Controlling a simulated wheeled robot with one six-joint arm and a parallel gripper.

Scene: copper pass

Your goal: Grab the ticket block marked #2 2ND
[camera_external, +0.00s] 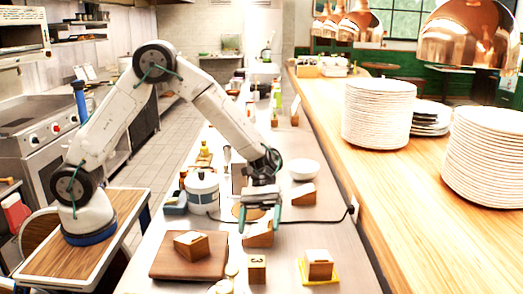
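My gripper (260,222) points down over the steel counter, its two teal fingers apart. A wood-and-white block (258,238) is just below and behind the fingers; I cannot tell whether they touch it. A small wooden block (257,269) stands in front of it with a dark mark, perhaps a 3. Another block (191,245) lies on a brown board (165,262) at left. One more block (319,266) sits on a yellow pad (328,281) at right. A further block (303,194) stands behind the gripper. I cannot read a #2 2ND marking on any block.
A white canister (202,190) stands left of the gripper, and a white bowl (303,169) behind it. A dark cable (325,220) crosses the counter at right. A raised wooden ledge (400,215) with plate stacks (378,115) borders the right side.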

